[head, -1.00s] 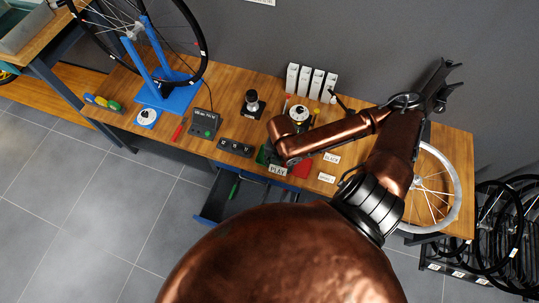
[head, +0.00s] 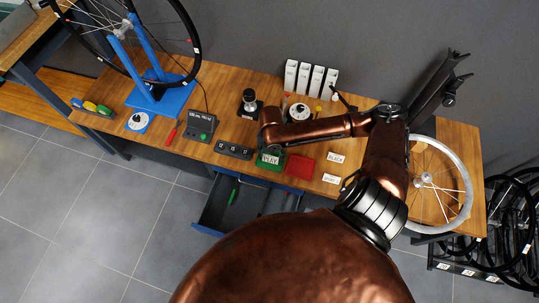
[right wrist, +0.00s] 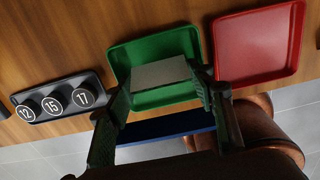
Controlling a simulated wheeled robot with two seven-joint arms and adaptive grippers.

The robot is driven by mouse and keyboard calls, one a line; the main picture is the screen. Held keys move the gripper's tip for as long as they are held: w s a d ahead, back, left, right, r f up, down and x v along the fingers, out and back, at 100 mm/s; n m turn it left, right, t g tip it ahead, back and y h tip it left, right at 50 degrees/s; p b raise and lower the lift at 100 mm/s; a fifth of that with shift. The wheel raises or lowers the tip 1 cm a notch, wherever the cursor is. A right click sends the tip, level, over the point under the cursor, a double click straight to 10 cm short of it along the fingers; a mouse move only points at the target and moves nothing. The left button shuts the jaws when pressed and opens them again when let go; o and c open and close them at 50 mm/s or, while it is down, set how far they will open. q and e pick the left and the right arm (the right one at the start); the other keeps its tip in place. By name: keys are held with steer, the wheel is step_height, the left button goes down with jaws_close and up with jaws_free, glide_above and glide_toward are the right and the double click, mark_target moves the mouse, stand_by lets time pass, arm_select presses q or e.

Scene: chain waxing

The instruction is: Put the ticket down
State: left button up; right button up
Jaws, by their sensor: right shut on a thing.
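The ticket (head: 269,159) is a small pale card with dark lettering, over the green tray (right wrist: 181,46) at the table's front edge. It also shows in the right wrist view (right wrist: 160,75) as a blank grey-white face, between the two fingers. My right gripper (right wrist: 160,88) is shut on the ticket. In the head view, my right gripper (head: 266,146) points down over the green tray, with its fingers mostly hidden. I cannot tell whether the ticket touches the tray floor. My left gripper is not in view.
A red tray (right wrist: 258,45) lies just right of the green one. A dark block with numbered round knobs (right wrist: 57,99) lies to the left. An open drawer (head: 230,205) juts out below. White labels (head: 335,157) and a spoked wheel (head: 440,185) lie to the right.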

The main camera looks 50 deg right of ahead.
steer(key=shift+f, duration=0.2)
steer(key=o, duration=0.7)
steer(key=shift+f, duration=0.1)
arm_select(q)
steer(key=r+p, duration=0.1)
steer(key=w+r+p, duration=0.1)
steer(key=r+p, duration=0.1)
steer(key=p, duration=0.1)
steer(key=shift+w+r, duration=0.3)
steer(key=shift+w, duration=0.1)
arm_select(e)
step_height(320, 180, up, 12)
